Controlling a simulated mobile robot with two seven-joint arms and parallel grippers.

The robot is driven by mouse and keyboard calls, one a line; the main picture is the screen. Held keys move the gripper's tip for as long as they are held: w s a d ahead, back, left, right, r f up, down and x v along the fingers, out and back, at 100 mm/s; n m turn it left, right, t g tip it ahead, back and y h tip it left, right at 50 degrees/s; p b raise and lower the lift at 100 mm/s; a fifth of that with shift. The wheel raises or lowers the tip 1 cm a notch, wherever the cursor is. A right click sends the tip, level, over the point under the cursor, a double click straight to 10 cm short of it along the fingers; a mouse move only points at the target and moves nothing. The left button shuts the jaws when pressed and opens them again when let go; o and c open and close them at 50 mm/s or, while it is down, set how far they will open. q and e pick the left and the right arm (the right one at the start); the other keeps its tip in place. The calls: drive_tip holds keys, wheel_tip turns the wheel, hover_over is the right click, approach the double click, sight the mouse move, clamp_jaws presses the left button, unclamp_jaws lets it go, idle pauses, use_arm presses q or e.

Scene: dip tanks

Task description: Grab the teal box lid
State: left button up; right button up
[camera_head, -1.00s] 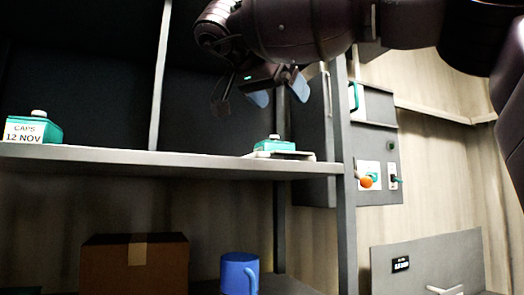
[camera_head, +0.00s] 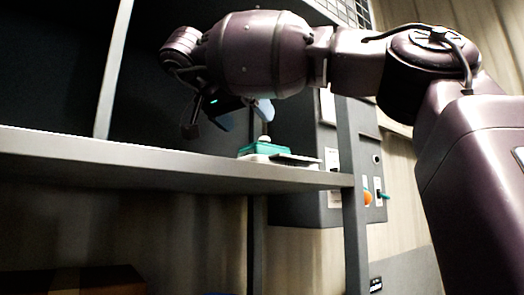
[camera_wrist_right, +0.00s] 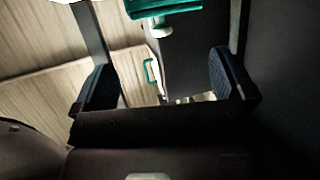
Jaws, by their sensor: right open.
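A teal box lid with a pale knob (camera_head: 263,148) sits on a low white base near the right end of the shelf in the head view. In the right wrist view a teal lid (camera_wrist_right: 165,8) shows at the top edge, knob pointing down in the picture. My right gripper (camera_head: 228,118) is open and empty, above and to the left of the lid. In the right wrist view its fingers (camera_wrist_right: 165,82) stand wide apart with nothing between them touching. The lid's far side is hidden. My left gripper is not in view.
The grey shelf (camera_head: 150,161) is bare left of the lid. A dark ribbed piece (camera_head: 296,159) lies right beside the lid. A grey post (camera_head: 354,190) and a panel with an orange knob (camera_head: 367,198) stand right. A brown box (camera_head: 75,281) is below.

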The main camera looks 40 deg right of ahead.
sight(263, 137)
drive_tip(key=shift+x, duration=3.6)
drive_tip(key=shift+a+f, duration=0.1)
drive_tip(key=shift+c, duration=0.5)
drive_tip(key=c, duration=1)
